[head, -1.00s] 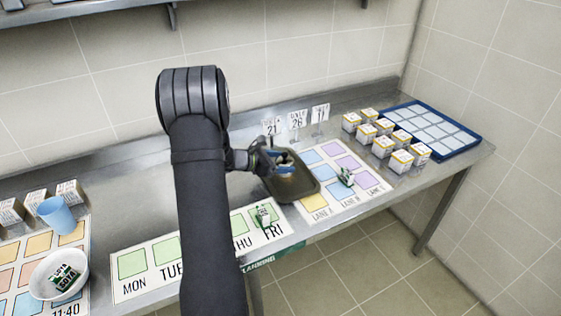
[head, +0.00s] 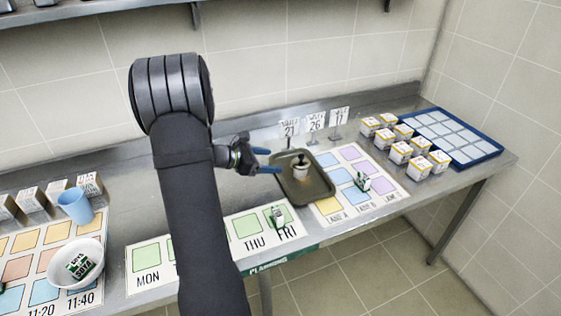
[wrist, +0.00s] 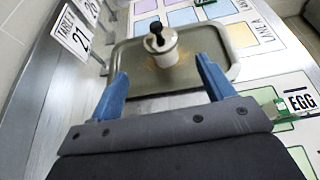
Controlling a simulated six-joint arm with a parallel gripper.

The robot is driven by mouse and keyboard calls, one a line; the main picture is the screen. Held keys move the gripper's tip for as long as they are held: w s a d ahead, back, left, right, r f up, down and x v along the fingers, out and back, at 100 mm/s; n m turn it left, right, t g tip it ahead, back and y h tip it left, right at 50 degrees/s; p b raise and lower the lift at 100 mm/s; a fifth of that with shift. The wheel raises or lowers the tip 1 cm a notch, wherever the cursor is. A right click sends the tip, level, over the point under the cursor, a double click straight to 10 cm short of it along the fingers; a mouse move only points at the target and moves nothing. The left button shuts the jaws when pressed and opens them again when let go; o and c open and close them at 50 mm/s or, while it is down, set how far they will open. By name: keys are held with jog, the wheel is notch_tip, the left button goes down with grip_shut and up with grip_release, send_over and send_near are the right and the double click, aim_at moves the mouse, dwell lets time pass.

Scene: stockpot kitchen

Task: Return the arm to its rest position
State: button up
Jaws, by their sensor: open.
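My gripper (head: 262,160) is open and empty, with blue fingers, just left of a metal tray in the head view. In the wrist view my gripper (wrist: 165,82) has its two fingers spread, with nothing between them. The tray (head: 317,186) lies on the steel counter and holds a small white pot (head: 300,169) with a dark knob on top. In the wrist view the pot (wrist: 163,54) stands on the tray (wrist: 124,58), beyond the fingertips and apart from them. My arm hides part of the weekday mat.
A weekday mat (head: 232,226) with a green-and-white box (head: 278,217) lies in front. A lane mat (head: 402,190) is right of the tray, behind it number signs (head: 315,122). White cartons (head: 399,152) and a blue tray (head: 494,149) stand right. A bowl (head: 99,262) and cup (head: 75,205) stand left.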

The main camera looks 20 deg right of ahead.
aim_at(299, 161)
jog(key=shift+a+r, duration=0.2)
jog(key=shift+a, duration=0.25)
jog(key=shift+d, duration=0.1)
jog(key=x, duration=1.1)
jog(key=shift+d+f, duration=0.1)
jog(key=shift+d, duration=0.4)
jog(key=shift+a+r, duration=0.1)
jog(key=shift+r, duration=1.8)
jog(key=shift+f, duration=0.1)
